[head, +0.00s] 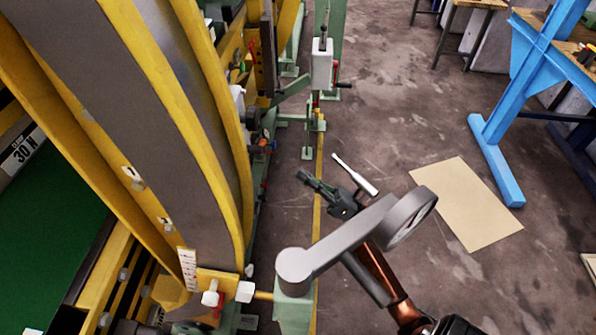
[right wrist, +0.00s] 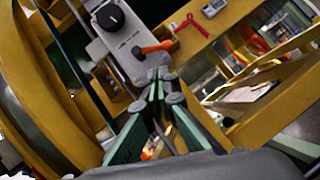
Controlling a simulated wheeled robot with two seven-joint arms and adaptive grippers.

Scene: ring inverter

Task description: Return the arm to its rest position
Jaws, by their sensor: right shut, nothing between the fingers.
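My right gripper (head: 305,177) is in the middle of the head view, its dark fingers together and pointing to the upper left. It is apart from the ring machine. My right arm (head: 385,285) comes up from the bottom right, partly hidden behind a grey crank-like piece (head: 345,240). In the right wrist view the fingers (right wrist: 161,80) are closed with nothing between them. Beyond them is a grey box (right wrist: 125,40) with a black knob (right wrist: 110,17) and an orange lever (right wrist: 157,47); contact cannot be told. My left gripper is not in view.
The large yellow and grey ring (head: 205,110) fills the left side of the head view. A green post (head: 293,312) stands under the crank-like piece. A blue frame (head: 495,160) is at the right. Bare floor with a tan sheet (head: 465,205) lies between.

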